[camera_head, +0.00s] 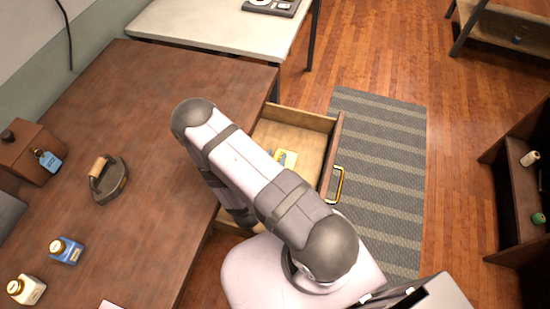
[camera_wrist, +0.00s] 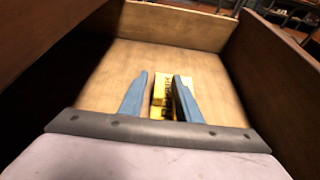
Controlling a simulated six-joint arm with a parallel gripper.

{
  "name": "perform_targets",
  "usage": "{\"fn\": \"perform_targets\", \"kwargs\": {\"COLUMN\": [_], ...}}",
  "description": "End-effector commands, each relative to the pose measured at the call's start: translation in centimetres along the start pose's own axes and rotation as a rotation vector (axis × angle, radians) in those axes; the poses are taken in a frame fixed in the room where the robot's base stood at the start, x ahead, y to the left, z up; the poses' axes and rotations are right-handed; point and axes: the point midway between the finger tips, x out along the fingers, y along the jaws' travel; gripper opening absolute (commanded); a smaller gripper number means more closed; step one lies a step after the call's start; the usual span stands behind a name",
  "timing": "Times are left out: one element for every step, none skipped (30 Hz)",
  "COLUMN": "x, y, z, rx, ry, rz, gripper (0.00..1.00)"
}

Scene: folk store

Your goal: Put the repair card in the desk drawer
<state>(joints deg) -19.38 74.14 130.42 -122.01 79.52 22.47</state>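The desk drawer (camera_head: 316,122) is pulled out from the brown desk (camera_head: 150,110), and its pale wooden inside shows in the wrist view (camera_wrist: 100,85). A yellow piece with dark print (camera_wrist: 160,88) appears inside the drawer; it also shows in the head view (camera_head: 290,158). I cannot tell whether it is the repair card. My gripper (camera_wrist: 160,84) points down into the drawer, its two blue fingers apart. The yellow piece shows between them and partly behind the right finger, not visibly gripped. My arm hides part of the drawer in the head view.
A pale flat piece (camera_head: 111,304) is cut off at the bottom edge. A striped rug (camera_head: 385,150) lies beyond the drawer.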

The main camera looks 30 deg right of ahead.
Motion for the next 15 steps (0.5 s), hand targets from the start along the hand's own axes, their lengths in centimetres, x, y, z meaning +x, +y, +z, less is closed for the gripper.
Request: {"fn": "perform_targets", "kwargs": {"x": [0.0,0.0,0.0,0.0,0.0,0.0,0.0,-0.1,-0.1,-0.2,-0.3,-0.6,-0.8,-1.0,-1.4], "y": [0.0,0.0,0.0,0.0,0.0,0.0,0.0,0.0,0.0,0.0,0.1,0.1,0.1,0.2,0.2], "z": [0.0,0.0,0.0,0.0,0.0,0.1,0.1,0.2,0.3,0.5,0.3,0.2,0.2,0.2,0.2], "rx": [0.000,0.000,0.000,0.000,0.000,0.000,0.000,0.000,0.000,0.000,-0.001,-0.002,-0.002,-0.002,-0.001], "ry": [0.000,0.000,0.000,0.000,0.000,0.000,0.000,0.000,0.000,0.000,0.000,0.001,0.001,0.001,0.001], "rz": [0.000,0.000,0.000,0.000,0.000,0.000,0.000,0.000,0.000,0.000,0.001,0.002,0.004,0.004,0.004], "gripper": [0.30,0.30,0.30,0.30,0.30,0.30,0.30,0.30,0.30,0.30,0.30,0.30,0.30,0.30,0.30]}}
